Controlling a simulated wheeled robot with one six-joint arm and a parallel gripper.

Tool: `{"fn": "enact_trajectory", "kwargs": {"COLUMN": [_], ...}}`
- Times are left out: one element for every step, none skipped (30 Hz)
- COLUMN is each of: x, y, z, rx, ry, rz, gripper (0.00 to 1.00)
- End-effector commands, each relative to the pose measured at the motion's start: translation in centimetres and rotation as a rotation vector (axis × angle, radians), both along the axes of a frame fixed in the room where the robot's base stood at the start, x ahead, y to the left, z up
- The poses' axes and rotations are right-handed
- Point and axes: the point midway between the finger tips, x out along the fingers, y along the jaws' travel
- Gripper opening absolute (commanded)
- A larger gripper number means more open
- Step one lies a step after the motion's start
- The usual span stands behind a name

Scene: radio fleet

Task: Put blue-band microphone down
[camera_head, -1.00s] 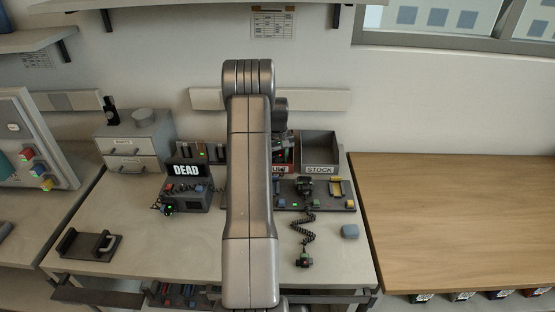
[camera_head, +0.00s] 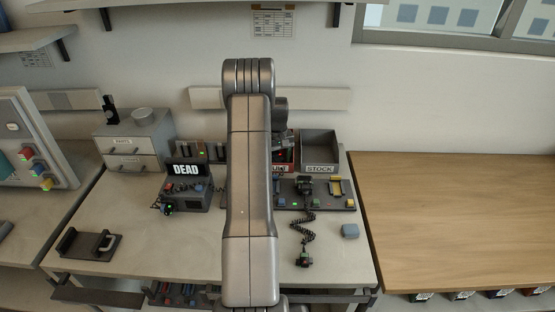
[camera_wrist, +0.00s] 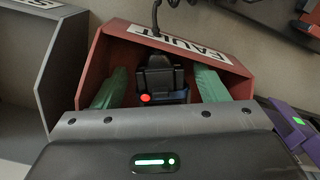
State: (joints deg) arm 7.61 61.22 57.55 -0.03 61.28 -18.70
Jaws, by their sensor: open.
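The microphone (camera_wrist: 160,77) is a black handset with a red button and a bit of blue at its lower edge. In the wrist view it sits in the red bin labelled FAULT (camera_wrist: 240,66). My gripper (camera_wrist: 160,86) is open, with its green fingers on either side of the microphone. A gap shows on each side, so the fingers look apart from it. Whether the microphone rests on the bin floor is hidden. In the head view my arm covers most of the red bin (camera_head: 291,157) and the microphone cannot be made out.
A grey STOCK bin (camera_head: 320,165) stands right of the red bin. In front are a dark rack (camera_head: 325,206) and a coiled-cord microphone (camera_head: 303,261). The DEAD-marked unit (camera_head: 186,190) is left of my arm. The wooden tabletop (camera_head: 460,220) on the right is bare.

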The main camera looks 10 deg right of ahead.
Motion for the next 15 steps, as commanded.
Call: {"fn": "enact_trajectory", "kwargs": {"x": [0.0, 0.1, 0.1, 0.1, 0.1, 0.1, 0.1, 0.2, 0.1, 0.1, 0.1, 0.1, 0.1, 0.1, 0.1], "y": [0.0, 0.0, 0.0, 0.0, 0.0, 0.0, 0.0, 0.0, 0.0, 0.0, 0.0, 0.0, 0.0, 0.0, 0.0], "z": [1.0, 1.3, 2.1, 2.7, 3.4, 4.4, 5.1, 5.8, 6.8, 7.4, 8.1, 8.9, 9.4, 9.9, 10.6], "rx": [-0.001, 0.0, -0.001, -0.001, -0.001, -0.001, -0.001, -0.001, -0.001, -0.001, -0.001, -0.001, -0.001, -0.001, 0.0], "ry": [-0.001, -0.003, -0.006, -0.006, -0.005, -0.006, -0.006, -0.007, -0.006, -0.005, -0.005, -0.005, -0.005, -0.005, -0.004], "rz": [0.0, 0.0, 0.0, 0.0, 0.0, 0.0, 0.0, 0.0, 0.0, 0.0, 0.0, 0.0, 0.0, 0.0, 0.0], "gripper": [0.67, 0.67, 0.67, 0.67, 0.67, 0.67, 0.67, 0.67, 0.67, 0.67, 0.67, 0.67, 0.67, 0.67, 0.67]}}
